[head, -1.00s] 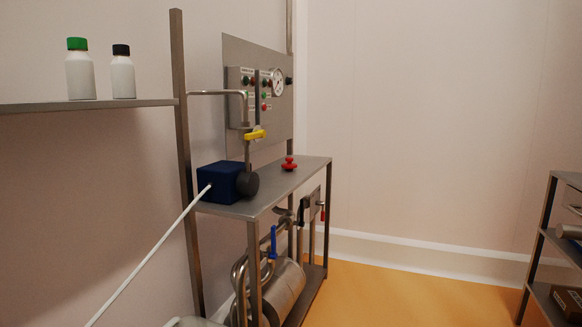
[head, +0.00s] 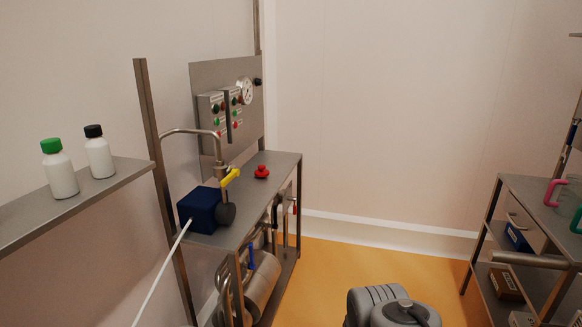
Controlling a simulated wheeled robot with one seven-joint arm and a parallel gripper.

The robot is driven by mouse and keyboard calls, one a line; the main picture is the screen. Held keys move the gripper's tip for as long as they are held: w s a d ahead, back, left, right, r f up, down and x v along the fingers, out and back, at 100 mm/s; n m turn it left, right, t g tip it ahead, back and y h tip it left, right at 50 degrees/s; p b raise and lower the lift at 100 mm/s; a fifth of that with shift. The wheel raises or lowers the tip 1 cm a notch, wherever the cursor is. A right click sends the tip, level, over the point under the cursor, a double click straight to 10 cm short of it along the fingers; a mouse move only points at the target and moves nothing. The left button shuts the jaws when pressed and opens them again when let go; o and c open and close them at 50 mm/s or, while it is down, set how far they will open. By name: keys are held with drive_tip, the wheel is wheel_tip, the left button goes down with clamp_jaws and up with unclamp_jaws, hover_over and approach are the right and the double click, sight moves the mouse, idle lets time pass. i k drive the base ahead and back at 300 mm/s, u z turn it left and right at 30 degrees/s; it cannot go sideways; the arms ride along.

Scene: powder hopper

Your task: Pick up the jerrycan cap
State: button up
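A small red piece with a knobbed top (head: 262,172) stands on the steel table (head: 270,188) in the head view. It looks like the jerrycan cap, but it is too small to be certain. It stands upright and apart from other things, behind and to the right of a dark blue box (head: 200,210). No jerrycan can be made out. My gripper is not in view; a grey rounded part of my arm shows at the bottom.
The blue box has a black round knob (head: 227,214) and a white rod or hose. A bent steel pipe with a yellow lever (head: 230,178) rises beside it. A control panel (head: 225,105) stands behind. Bottles stand on the left shelf (head: 110,182). A rack (head: 545,185) stands right. The orange floor between is open.

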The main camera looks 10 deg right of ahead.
sight(261, 172)
drive_tip(key=z, duration=0.45)
drive_tip(key=i, duration=4.8)
drive_tip(key=u, duration=5.25)
drive_tip(key=i, duration=0.5)
drive_tip(key=u, duration=0.05)
